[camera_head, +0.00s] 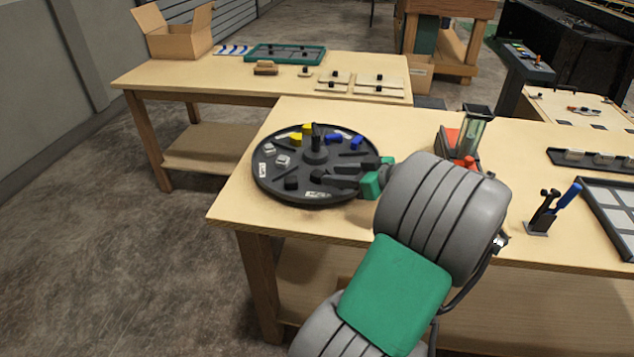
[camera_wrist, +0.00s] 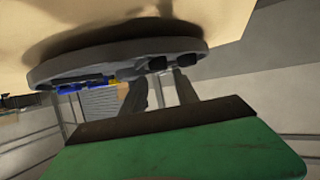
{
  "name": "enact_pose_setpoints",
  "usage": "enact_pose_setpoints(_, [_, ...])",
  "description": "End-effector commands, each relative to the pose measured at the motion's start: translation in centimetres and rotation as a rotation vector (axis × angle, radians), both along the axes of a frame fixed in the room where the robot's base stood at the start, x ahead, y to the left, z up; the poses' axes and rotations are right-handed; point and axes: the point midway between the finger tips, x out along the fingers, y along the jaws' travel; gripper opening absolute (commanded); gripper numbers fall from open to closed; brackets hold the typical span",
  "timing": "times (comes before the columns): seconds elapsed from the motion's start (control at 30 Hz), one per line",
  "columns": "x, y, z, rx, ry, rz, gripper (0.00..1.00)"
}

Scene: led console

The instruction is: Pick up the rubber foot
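The rubber feet appear to be the small black pieces on a round dark sectioned tray (camera_head: 267,178). One black piece (camera_head: 291,183) sits near the tray's front edge in the head view. My gripper (camera_head: 328,174) reaches in low over the tray's right front part, its two grey fingers apart. In the wrist view the picture is upside down, and two black pieces (camera_wrist: 157,63) (camera_wrist: 190,60) show on the tray (camera_wrist: 110,62) just beyond the fingertips (camera_wrist: 160,78). I see nothing between the fingers. Contact with a piece cannot be told.
The tray also holds yellow pieces (camera_head: 307,128), blue pieces (camera_head: 334,140) and pale pieces (camera_head: 283,160), around a central black post (camera_head: 316,142). A red-based device with a clear hopper (camera_head: 474,133) stands right of the tray. The table (camera_head: 400,115) is bare behind the tray.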

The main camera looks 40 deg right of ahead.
Motion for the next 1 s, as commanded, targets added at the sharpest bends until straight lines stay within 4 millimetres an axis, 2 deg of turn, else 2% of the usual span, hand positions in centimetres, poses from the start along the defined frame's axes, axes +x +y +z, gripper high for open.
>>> enact_pose_setpoints(0.2, [3.5, 0.7, -1.4, 0.003, 0.003, 0.003, 0.36])
enact_pose_setpoints(0.3, [4.5, 0.8, -1.8, 0.002, 0.002, 0.0, 0.36])
enact_pose_setpoints(0.53, [4.7, 0.8, -2.0, 0.002, 0.003, -0.002, 0.35])
enact_pose_setpoints(0.9, [4.7, 0.8, -2.0, 0.002, 0.003, -0.001, 0.05])
enact_pose_setpoints(1.0, [4.7, 0.8, -2.0, 0.002, 0.003, -0.001, 0.0])
